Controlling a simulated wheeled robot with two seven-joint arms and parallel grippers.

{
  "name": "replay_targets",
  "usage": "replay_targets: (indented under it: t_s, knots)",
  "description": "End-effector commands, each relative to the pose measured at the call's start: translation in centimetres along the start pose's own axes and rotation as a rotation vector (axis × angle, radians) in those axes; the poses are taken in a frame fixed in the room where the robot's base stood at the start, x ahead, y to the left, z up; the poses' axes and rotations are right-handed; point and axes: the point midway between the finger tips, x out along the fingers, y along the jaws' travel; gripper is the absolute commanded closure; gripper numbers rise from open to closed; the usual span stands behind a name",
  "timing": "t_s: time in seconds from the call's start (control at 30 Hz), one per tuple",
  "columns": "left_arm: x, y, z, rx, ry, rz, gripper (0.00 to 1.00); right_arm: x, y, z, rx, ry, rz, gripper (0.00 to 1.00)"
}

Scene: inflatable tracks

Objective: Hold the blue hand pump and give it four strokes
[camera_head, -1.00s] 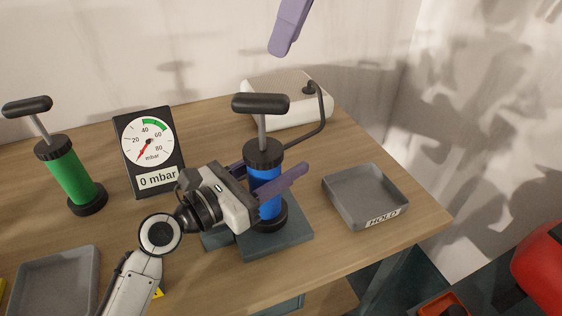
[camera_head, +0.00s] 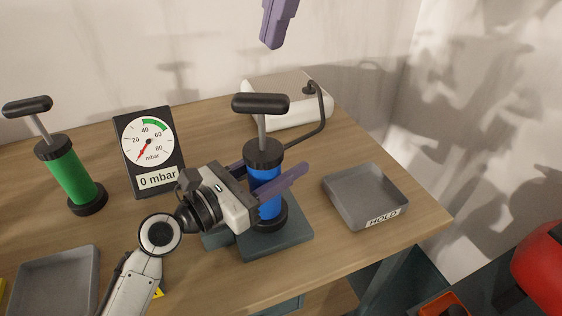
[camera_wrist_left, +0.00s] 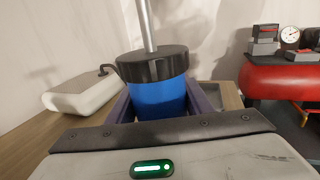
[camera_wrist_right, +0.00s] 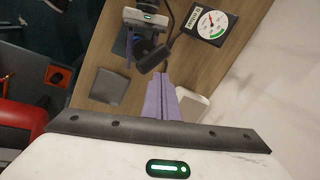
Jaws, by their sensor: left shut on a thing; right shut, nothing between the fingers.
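The blue hand pump (camera_head: 266,178) stands upright on a dark grey-green base plate (camera_head: 285,240), its black T-handle (camera_head: 260,103) raised on a metal rod. My left gripper (camera_head: 275,182) is shut around the blue barrel, one purple finger in front; the barrel also shows between its fingers in the left wrist view (camera_wrist_left: 158,98). My right gripper (camera_head: 272,42) is above the pump handle at the top of the head view, its purple fingers shut and empty. In the right wrist view its closed fingers (camera_wrist_right: 162,98) point towards the black handle (camera_wrist_right: 153,56), apart from it.
A gauge (camera_head: 149,152) reading 0 mbar stands left of the pump. A green pump (camera_head: 70,174) stands farther left. A white box (camera_head: 287,101) with a black hose is behind. A grey tray marked HOLD (camera_head: 365,196) is at right, another grey tray (camera_head: 56,283) at front left.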

Motion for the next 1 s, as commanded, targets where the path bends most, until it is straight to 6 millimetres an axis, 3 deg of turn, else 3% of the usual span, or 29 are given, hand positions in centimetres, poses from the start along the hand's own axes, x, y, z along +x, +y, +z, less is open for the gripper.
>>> replay_targets:
  t_s: [0.3, 0.5, 0.77, 1.0]
  knots:
    - [0.0, 0.0, -0.1, 0.0, 0.002, 0.0, 0.91, 0.1, -1.1, 0.9, -0.751, 0.113, 0.012, 1.0]
    - [0.0, 0.0, -0.1, 0.0, 0.002, 0.0, 0.91, 0.0, -1.6, 1.2, -1.078, 0.162, 0.041, 1.0]
    - [0.0, 0.0, -0.1, 0.0, 0.002, 0.0, 0.91, 0.5, -1.7, 1.4, -1.221, 0.182, 0.058, 1.0]
    - [0.0, 0.0, -0.1, 0.0, 0.002, 0.0, 0.91, 3.0, -0.8, 1.2, -1.22, 0.181, 0.059, 1.0]
